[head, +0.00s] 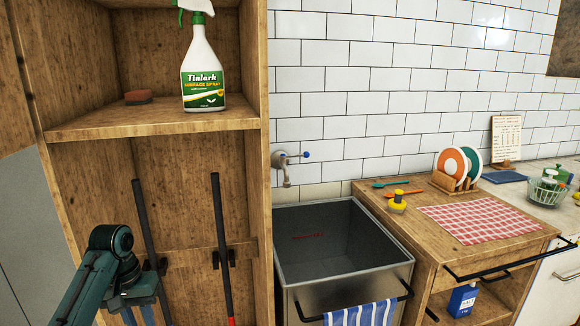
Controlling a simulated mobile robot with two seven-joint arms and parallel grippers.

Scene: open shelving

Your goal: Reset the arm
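My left arm, dark teal, comes in at the lower left in front of the tall wooden shelving unit (185,123). It bends and points down toward the bottom edge of the head view. No gripper fingers can be made out on it. My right arm and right gripper do not show. I see nothing held.
A spray bottle (203,75) and a brown sponge (138,97) stand on the shelf. Two long-handled tools (221,230) (143,215) hang below. A metal sink (335,245) with a striped towel (362,314) and a wooden counter (415,225) stand to the right.

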